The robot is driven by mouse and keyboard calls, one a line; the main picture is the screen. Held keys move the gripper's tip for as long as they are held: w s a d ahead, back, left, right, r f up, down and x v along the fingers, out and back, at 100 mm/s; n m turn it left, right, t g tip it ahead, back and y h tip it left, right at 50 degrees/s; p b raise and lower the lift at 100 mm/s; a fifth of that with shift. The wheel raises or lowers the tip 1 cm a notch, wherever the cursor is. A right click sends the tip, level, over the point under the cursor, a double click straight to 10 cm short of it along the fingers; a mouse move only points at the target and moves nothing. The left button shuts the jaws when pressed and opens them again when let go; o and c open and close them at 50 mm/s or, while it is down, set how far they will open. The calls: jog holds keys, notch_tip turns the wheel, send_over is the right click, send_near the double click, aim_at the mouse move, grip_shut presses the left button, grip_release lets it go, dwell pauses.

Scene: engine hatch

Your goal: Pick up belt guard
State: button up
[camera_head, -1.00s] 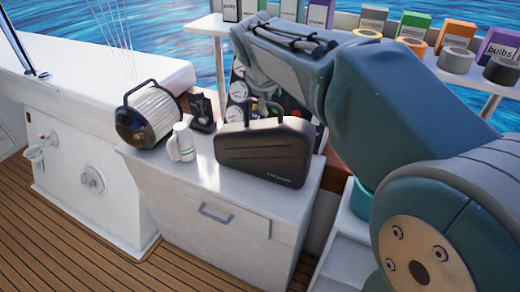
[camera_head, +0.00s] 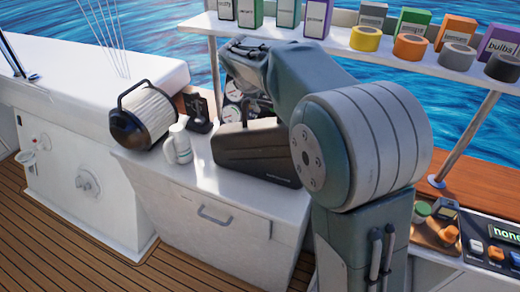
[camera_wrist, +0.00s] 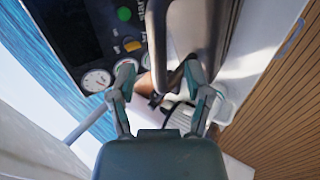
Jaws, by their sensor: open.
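The belt guard appears to be the dark case (camera_head: 250,152) with a top handle, standing on the white cabinet top in the head view. Its right end and top are partly hidden by my arm. In the wrist view, what looks like its grey handle and edge (camera_wrist: 157,42) runs down from the top between and just beyond my fingertips. My gripper (camera_wrist: 160,74) is open, with one finger on each side of that part. I cannot tell whether either finger touches it. The fingertips are not clear in the head view.
A white jug (camera_head: 178,143) and a ribbed round filter (camera_head: 146,117) stand left of the case. A gauge panel (camera_wrist: 95,55) is close by on the left in the wrist view. A shelf (camera_head: 280,33) with boxes and tape rolls crosses above.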

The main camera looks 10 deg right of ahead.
aim_at(262, 102)
jog(key=x, duration=0.3)
jog(key=shift+d+f, duration=0.2)
jog(key=shift+d, duration=0.05)
jog(key=shift+a, duration=0.1)
grip_shut()
jog(key=shift+r, duration=0.1)
